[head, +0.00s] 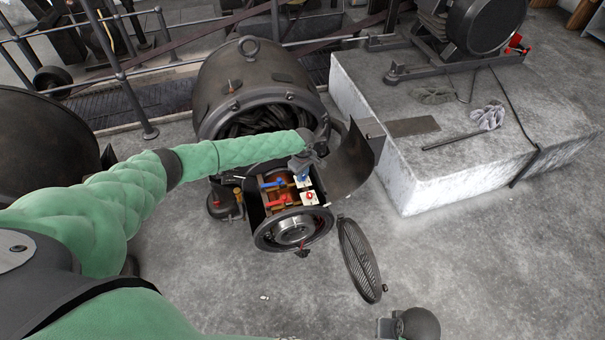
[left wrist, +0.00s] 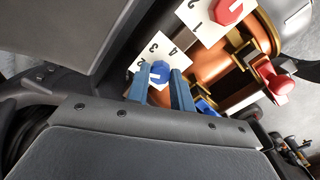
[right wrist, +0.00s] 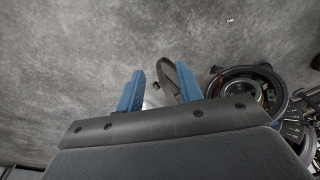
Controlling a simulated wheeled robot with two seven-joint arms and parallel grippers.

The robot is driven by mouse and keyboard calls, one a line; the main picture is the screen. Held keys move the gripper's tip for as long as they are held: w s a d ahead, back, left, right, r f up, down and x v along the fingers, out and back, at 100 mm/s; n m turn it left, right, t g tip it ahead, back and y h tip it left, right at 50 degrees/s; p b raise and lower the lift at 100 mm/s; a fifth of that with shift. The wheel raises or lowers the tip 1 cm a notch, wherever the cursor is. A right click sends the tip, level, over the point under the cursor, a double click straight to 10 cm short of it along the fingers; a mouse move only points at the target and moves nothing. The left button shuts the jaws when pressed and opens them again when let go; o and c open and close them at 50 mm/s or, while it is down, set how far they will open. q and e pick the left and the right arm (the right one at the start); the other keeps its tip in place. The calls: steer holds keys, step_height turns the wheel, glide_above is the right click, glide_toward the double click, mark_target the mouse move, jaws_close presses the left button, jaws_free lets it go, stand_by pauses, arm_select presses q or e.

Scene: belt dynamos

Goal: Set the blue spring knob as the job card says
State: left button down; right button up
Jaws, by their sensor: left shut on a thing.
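The blue spring knob (left wrist: 161,73) is an octagonal blue knob on a white plate (left wrist: 146,51) with black numbers; 2, 3 and 4 can be made out. My left gripper (left wrist: 165,72) is shut on this knob, one blue finger on each side. In the head view my left gripper (head: 301,165) reaches down into the open dynamo housing. A red knob (left wrist: 229,11) sits on a second white plate (left wrist: 212,26) marked 1 and 2. My right gripper (right wrist: 160,72) is open and empty above the concrete floor. I cannot make out a job card.
A red handle (left wrist: 274,79) and a blue handle (left wrist: 206,107) are close beside the left gripper. An open curved cover (head: 350,167) stands right of the dynamo (head: 254,85). A round slotted cover (head: 359,260) lies on the floor. A concrete block (head: 440,165) stands further right.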

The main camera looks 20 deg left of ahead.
arm_select(q)
steer(key=shift+s+d+r+m+p, duration=0.1)
steer(key=shift+m+p, duration=0.6)
steer(key=shift+p, duration=0.45)
steer(key=m+p, duration=0.2)
steer(key=m, duration=0.1)
steer(key=shift+m, duration=1.8)
steer(key=m, duration=0.3)
steer(key=shift+m, duration=0.3)
arm_select(e)
step_height(320, 180, down, 20)
steer(key=s+d, duration=0.2)
steer(key=s, duration=0.1)
arm_select(q)
steer(key=m, duration=0.2)
steer(key=shift+m, duration=0.4)
steer(key=m, duration=0.3)
steer(key=shift+f+m, duration=0.2)
steer(key=shift+m, duration=1.3)
steer(key=shift+m+b, duration=0.4)
steer(key=shift+m, duration=1.3)
arm_select(e)
steer(key=r, duration=0.1)
steer(key=w+r, duration=0.1)
steer(key=r, duration=0.1)
steer(key=w+a+r, duration=0.1)
steer(key=r, duration=0.1)
steer(key=shift+w+a, duration=0.1)
